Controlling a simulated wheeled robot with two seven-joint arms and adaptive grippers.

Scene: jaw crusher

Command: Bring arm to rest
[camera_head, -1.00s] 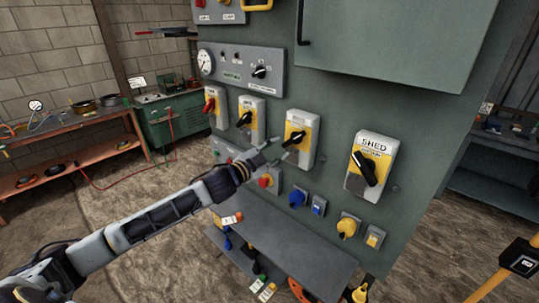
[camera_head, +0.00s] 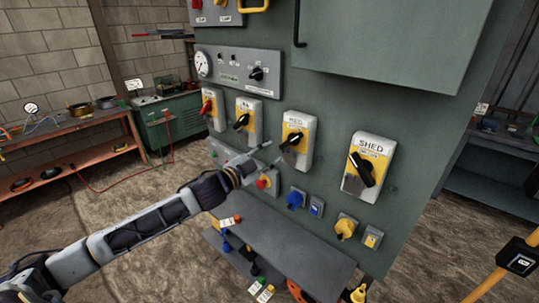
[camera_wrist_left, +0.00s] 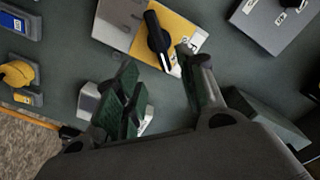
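My left arm comes in from the lower left in the head view. A black-knobbed yellow and grey switch (camera_wrist_left: 158,40) lies beyond the fingertips. I cannot tell whether the fingers touch the panel. My right gripper is not in view.
The cabinet (camera_head: 400,95) carries more switches, including a larger SHED switch (camera_head: 368,165), and blue and yellow sockets below. A grey shelf (camera_head: 290,235) juts out under the panel. A red workbench (camera_head: 75,130) stands at left. The floor at lower left is open.

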